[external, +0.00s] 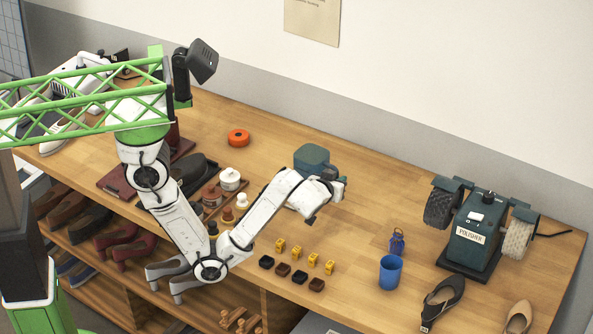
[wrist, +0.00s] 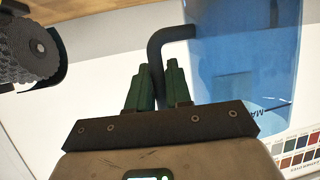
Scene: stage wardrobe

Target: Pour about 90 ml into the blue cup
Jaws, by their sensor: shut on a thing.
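The blue cup (external: 390,272) stands upright on the workbench, right of the middle in the external view. My gripper (external: 338,190) is above the bench, up and left of the cup and apart from it. In the wrist view my gripper (wrist: 155,82) has its green fingers shut on the dark handle of a see-through blue jug (wrist: 240,55). The jug shows in the external view as a teal-grey body (external: 312,158) beside my wrist, partly hidden by the arm. The liquid level in the jug and the inside of the cup cannot be made out.
Several yellow blocks (external: 297,252) and dark small pieces (external: 283,270) lie left of the cup.

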